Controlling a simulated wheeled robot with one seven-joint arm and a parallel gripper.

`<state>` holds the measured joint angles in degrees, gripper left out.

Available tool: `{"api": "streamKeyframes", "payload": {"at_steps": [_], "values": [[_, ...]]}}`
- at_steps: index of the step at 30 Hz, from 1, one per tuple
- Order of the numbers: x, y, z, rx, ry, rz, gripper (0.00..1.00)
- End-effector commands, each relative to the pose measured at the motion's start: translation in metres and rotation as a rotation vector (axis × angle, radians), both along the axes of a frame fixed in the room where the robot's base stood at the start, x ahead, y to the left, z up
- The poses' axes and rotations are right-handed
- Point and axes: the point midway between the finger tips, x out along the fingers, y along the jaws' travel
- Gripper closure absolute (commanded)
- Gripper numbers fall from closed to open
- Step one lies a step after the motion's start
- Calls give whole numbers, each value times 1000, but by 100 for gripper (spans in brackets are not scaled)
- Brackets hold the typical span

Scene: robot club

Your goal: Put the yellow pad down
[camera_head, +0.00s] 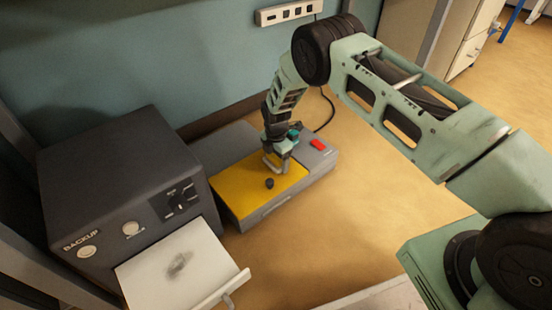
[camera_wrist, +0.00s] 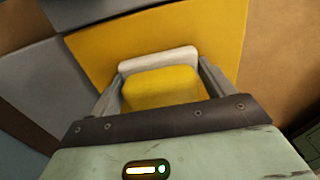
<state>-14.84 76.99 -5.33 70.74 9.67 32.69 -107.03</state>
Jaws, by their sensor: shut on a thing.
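My gripper (camera_head: 276,166) points down over the yellow top panel (camera_head: 232,191) of a low grey unit. In the wrist view, its two fingers are shut on the sides of a small yellow pad (camera_wrist: 162,89) with a pale, whitish far layer. The same yellow panel (camera_wrist: 225,35) fills the background behind the pad. In the head view the pad is hard to tell from the panel of like colour. I cannot tell whether the pad touches the panel or hangs just above it.
A red switch (camera_head: 318,144) sits at the unit's right end. At left, a dark box marked BACKUP (camera_head: 115,180) has a white tray (camera_head: 150,285) pulled out with a dark smudge. Floor at right is clear.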

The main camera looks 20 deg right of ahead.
Motion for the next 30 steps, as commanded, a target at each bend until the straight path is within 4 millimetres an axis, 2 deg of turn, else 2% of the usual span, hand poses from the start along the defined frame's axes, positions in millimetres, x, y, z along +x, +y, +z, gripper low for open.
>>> {"api": "streamKeyframes", "payload": {"at_steps": [1,2,3,15,19,25,30], "values": [[0,0,-2,0,0,0,40],[0,0,-1,0,0,0,11],[0,0,-1,0,0,0,0],[0,0,2,-2,-1,1,0],[0,0,33,0,-1,-1,0],[-2,-2,65,1,-1,-1,0],[-1,-2,107,2,-1,0,0]]}}
